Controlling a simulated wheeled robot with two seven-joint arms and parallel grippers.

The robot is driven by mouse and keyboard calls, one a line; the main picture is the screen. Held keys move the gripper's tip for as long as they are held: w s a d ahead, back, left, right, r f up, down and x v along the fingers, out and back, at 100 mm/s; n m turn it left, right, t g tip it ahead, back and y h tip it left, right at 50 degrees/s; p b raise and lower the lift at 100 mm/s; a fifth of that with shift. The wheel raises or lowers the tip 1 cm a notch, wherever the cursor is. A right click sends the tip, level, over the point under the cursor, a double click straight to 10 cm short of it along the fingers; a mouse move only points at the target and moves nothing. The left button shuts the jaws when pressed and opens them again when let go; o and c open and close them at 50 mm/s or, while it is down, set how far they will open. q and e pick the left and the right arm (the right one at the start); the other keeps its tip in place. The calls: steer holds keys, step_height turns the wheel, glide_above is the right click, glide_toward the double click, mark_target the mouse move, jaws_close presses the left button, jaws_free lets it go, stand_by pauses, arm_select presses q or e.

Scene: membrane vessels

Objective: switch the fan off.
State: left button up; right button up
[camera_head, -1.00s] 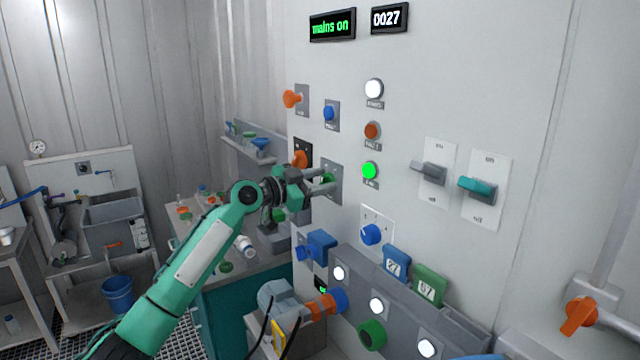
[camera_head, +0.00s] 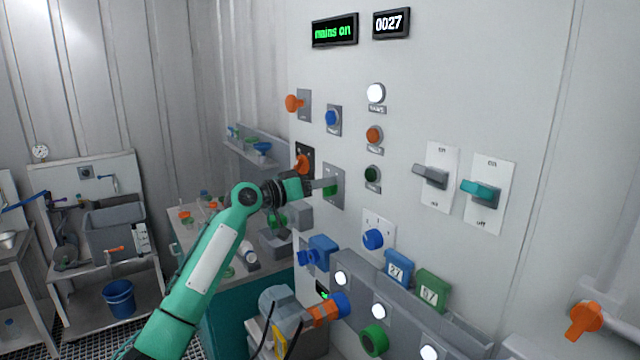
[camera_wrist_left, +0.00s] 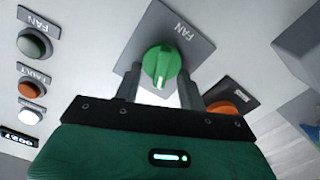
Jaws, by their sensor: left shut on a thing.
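The green fan knob (camera_head: 329,191) sits on a grey plate on the white panel, labelled FAN in the left wrist view, where the knob (camera_wrist_left: 160,66) shows between the fingers. My left gripper (camera_head: 322,187) is at the knob, with a finger on either side of it, shut on it; the gripper also shows in the left wrist view (camera_wrist_left: 157,82). The fan lamp (camera_head: 372,174) is dark green and unlit; it also shows in the left wrist view (camera_wrist_left: 34,43). My right gripper is not in view.
An orange knob (camera_head: 303,164) on a black plate is close beside the fan knob. The orange lamp (camera_head: 374,135) looks dull and the white lamp (camera_head: 376,93) is lit. A blue dial (camera_head: 372,239) is below. The upper display (camera_head: 334,31) reads "mains on".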

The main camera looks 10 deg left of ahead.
arm_select(q)
steer(key=shift+a+n, duration=0.1)
steer(key=shift+n, duration=0.5)
steer(key=o, duration=1)
steer(key=shift+c, duration=0.2)
steer(key=b+v, duration=0.5)
steer(key=v, duration=0.8)
steer(key=shift+s+a, duration=0.25)
steer(key=shift+a, duration=0.1)
